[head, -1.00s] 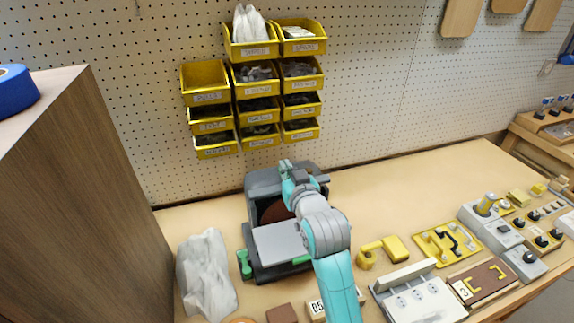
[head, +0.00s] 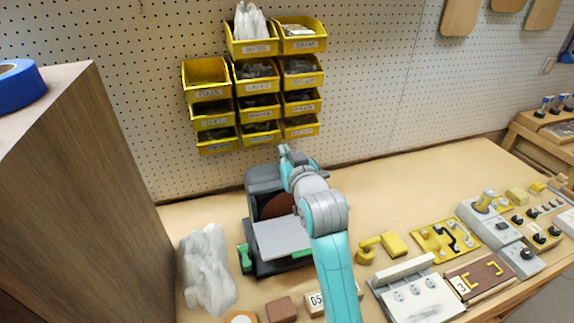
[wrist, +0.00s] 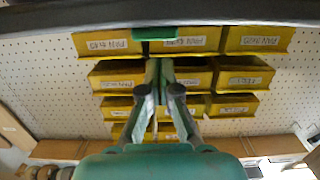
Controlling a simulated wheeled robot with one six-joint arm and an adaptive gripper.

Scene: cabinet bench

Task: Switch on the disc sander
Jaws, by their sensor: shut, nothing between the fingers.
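The disc sander (head: 252,205) stands on the bench in the head view, a dark grey machine with a brown disc (head: 277,206) and a light grey table (head: 282,237) in front of it. Green parts (head: 244,257) show at its lower left and under the table. My gripper (head: 284,151) is above the back of the sander, close to the pegboard, and my arm hides the sander's right side. In the wrist view my gripper (wrist: 160,66) has its fingers together with nothing between them. I cannot make out the sander's switch for certain.
Yellow bins (head: 258,90) hang on the pegboard behind the sander. A wooden cabinet (head: 75,190) stands at the left, with a crumpled translucent bag (head: 207,268) beside it. A white panel (head: 418,298) and yellow fixtures (head: 447,240) lie to the right. Bench behind them is clear.

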